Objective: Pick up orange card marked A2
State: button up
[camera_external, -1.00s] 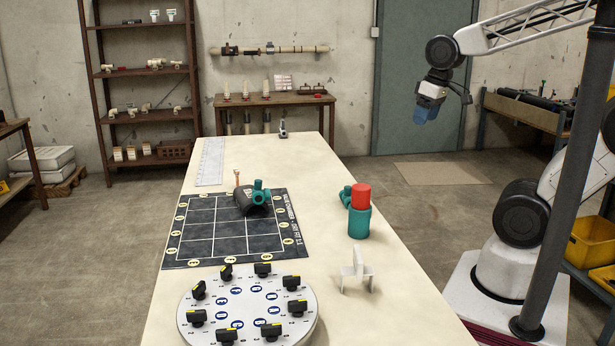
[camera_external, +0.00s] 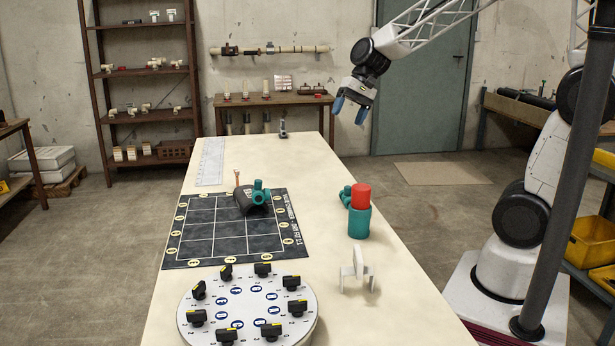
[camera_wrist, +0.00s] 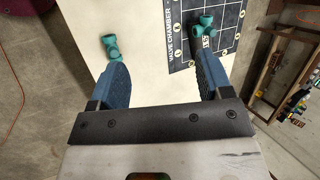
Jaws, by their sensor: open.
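A small thin orange piece (camera_external: 237,177) stands upright at the back of the dark grid mat (camera_external: 198,243), behind a dark block (camera_external: 243,199) with a teal fitting (camera_external: 260,193). It may be the orange card; no A2 mark is legible. I cannot make it out in the wrist view. My gripper (camera_external: 350,110) is open and empty, high above the right side of the table's far half, to the right of and above the orange piece. Its blue fingers (camera_wrist: 162,62) are spread in the wrist view, with table and mat visible between them.
A teal cup (camera_external: 359,224) holding a red cylinder (camera_external: 361,196) stands right of the mat, with another teal fitting (camera_external: 345,196) beside it. A white stand (camera_external: 356,270) and a round dial board (camera_external: 248,306) with several black knobs are nearer. A white ruler-like strip (camera_external: 210,161) lies back left.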

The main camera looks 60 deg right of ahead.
jog(key=w+a+f+m+y, duration=0.2)
jog(key=w+f+m+y, duration=0.15)
jog(key=w, duration=0.95)
jog(key=m+t+y, duration=0.2)
jog(key=m+t, duration=0.2)
jog(key=m, duration=0.5)
send_near(237, 179)
jog(key=s+a+r, duration=0.4)
jog(key=s+r, duration=0.1)
jog(key=r, duration=0.2)
jog(key=w+f+m, duration=0.1)
jog(key=w+f, duration=0.1)
jog(key=w+f+m+t, duration=0.1)
jog(key=w+f+m, duration=0.1)
jog(key=f, duration=0.1)
jog(key=w+d+f+m, duration=0.1)
jog(key=w+f, duration=0.1)
jog(key=w, duration=0.1)
jog(key=shift+d+f+t+y, duration=0.1)
jog(key=shift+f+t+y, duration=0.15)
jog(key=shift+t, duration=0.05)
jog(key=shift+x, duration=1.3)
jog(key=shift+x, duration=2.6)
jog(key=shift+r, duration=0.1)
